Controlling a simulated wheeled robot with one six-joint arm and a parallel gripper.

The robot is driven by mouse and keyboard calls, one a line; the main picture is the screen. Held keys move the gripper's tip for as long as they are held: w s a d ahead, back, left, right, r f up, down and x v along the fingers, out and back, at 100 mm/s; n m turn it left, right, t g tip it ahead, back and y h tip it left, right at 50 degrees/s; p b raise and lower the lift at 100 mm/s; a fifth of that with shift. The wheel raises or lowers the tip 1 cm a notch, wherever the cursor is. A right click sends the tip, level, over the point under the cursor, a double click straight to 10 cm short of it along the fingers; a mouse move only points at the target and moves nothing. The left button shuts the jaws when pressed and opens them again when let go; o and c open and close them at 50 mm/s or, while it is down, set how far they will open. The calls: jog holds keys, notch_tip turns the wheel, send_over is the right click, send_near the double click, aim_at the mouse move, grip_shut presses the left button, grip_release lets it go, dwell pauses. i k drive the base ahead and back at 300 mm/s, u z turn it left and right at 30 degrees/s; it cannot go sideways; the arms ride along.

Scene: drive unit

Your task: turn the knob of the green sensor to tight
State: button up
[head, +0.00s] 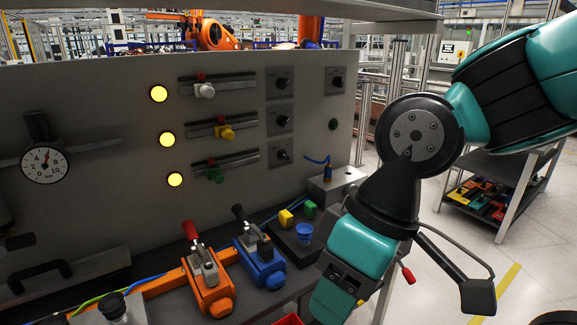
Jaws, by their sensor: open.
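The green sensor (215,174) is a small green block on the lowest of three dark horizontal rails on the grey upright panel. A small red part (211,162) shows just above it; I cannot tell how far it is turned. My teal and black arm comes in from the upper right and bends down in front of the panel's right side. Its teal wrist (352,262) runs down to the bottom edge, well right of and below the green sensor. My gripper's fingers do not show, and nothing hides the green sensor.
A white sensor (204,90) and a yellow sensor (225,132) sit on the rails above. Black dials (283,154) stand right of the rails. Orange (209,291) and blue (262,268) clamp units stand on the bench below. Space before the rails is clear.

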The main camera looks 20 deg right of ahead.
aim_at(281, 154)
jog(key=z, duration=0.7)
jog(key=i, duration=0.9)
jog(key=u, duration=0.55)
